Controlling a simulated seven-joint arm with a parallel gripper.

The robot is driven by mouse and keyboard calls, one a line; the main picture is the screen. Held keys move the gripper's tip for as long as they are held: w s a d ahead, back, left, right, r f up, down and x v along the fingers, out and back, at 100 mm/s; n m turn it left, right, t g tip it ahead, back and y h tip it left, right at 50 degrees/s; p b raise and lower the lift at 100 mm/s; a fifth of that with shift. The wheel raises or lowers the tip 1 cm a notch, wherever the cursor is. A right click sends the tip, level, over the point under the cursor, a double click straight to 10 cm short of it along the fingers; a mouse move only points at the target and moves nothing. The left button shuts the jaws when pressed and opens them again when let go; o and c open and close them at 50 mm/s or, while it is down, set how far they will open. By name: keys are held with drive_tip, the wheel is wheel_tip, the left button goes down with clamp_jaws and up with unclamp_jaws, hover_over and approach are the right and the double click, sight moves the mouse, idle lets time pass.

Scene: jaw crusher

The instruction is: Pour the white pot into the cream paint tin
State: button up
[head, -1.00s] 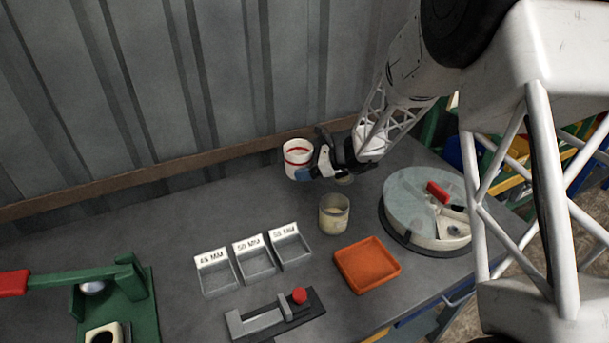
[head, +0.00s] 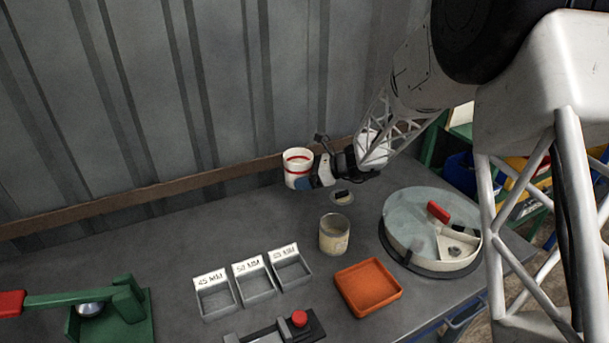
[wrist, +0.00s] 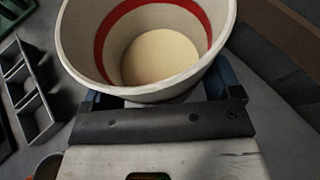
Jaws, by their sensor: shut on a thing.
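The white pot (head: 298,170) with a red band is upright at the back of the bench. In the wrist view the pot (wrist: 75,45) fills the upper middle, and pale cream contents or a pale floor show at its bottom. My gripper (head: 306,182) is shut on the pot from its right side; its blue fingers flank the pot in the wrist view (wrist: 160,98). Whether the pot touches the bench is hard to tell. The cream paint tin (head: 334,236) stands open and upright on the bench, in front and to the right of the pot.
Three labelled grey trays (head: 253,280) stand left of the tin, and an orange tray (head: 368,288) in front of it. A round drum with a glassy top (head: 415,215) is at right. A small dark-handled disc (head: 342,197) lies behind the tin. A green press (head: 110,305) is front left.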

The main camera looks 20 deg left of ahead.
drive_tip(key=shift+d, duration=0.1)
drive_tip(key=s+d+r, duration=0.2)
drive_tip(key=s+d, duration=0.1)
drive_tip(key=d, duration=0.4)
drive_tip(key=s+d+r, duration=0.2)
drive_tip(key=s+d, duration=0.1)
drive_tip(key=d, duration=0.3)
drive_tip(key=shift+s+d+r, duration=0.15)
drive_tip(key=shift+s+d, duration=0.1)
drive_tip(key=shift+d, duration=0.1)
drive_tip(key=shift+f, duration=0.2)
drive_tip(key=n+t+y, duration=0.1)
drive_tip(key=n+t, duration=0.1)
drive_tip(key=n, duration=0.2)
drive_tip(key=w+f+n+t+y, duration=0.1)
drive_tip(key=n+t+y, duration=0.1)
drive_tip(key=n, duration=0.3)
drive_tip(key=n+t+y, duration=0.1)
drive_tip(key=n+t, duration=0.1)
drive_tip(key=n, duration=0.3)
drive_tip(key=shift+w+a+f, duration=0.1)
drive_tip(key=shift+w+f, duration=0.1)
drive_tip(key=shift+f, duration=0.1)
idle(1.3)
